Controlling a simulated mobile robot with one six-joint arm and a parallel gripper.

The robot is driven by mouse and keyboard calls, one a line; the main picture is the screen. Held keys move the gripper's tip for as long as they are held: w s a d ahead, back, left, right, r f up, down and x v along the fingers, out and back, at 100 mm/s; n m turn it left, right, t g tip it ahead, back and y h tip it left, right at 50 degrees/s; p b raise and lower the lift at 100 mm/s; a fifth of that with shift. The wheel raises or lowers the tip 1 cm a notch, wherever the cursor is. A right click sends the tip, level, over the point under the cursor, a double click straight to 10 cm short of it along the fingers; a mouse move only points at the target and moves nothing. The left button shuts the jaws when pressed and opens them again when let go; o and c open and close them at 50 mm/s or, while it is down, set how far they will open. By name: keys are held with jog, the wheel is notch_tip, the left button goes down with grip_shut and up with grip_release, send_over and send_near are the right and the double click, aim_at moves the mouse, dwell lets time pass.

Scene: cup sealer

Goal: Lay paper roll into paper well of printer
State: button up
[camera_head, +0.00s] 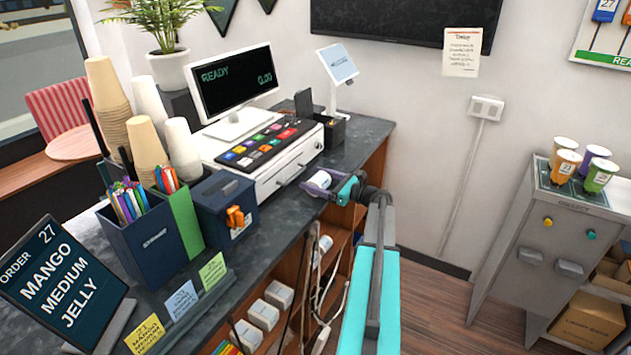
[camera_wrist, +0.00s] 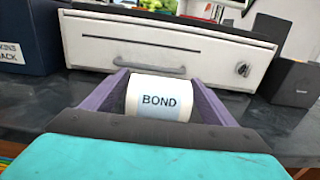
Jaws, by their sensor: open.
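A white paper roll (camera_wrist: 158,98) marked BOND sits between the two purple fingers of my gripper (camera_wrist: 160,84) in the wrist view. The fingers are open, one on each side of it; I cannot tell whether they touch it. In the head view the roll (camera_head: 323,183) shows small and pale at the counter's right edge, partly hidden by my gripper (camera_head: 320,179). I cannot make out the printer or its paper well for sure in either view.
The white cash drawer (camera_wrist: 165,48) stands just behind the roll, under the register (camera_head: 268,145). A dark box (camera_wrist: 291,84) is to the right, a navy box (camera_wrist: 27,42) to the left. Stacked cups (camera_head: 105,95) stand farther left. The shelf below holds white boxes (camera_head: 262,314).

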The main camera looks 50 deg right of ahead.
jog(key=shift+r, duration=0.15)
jog(key=b+v, duration=0.4)
jog(key=v, duration=0.8)
dwell(0.6)
jog(key=shift+s, duration=0.15)
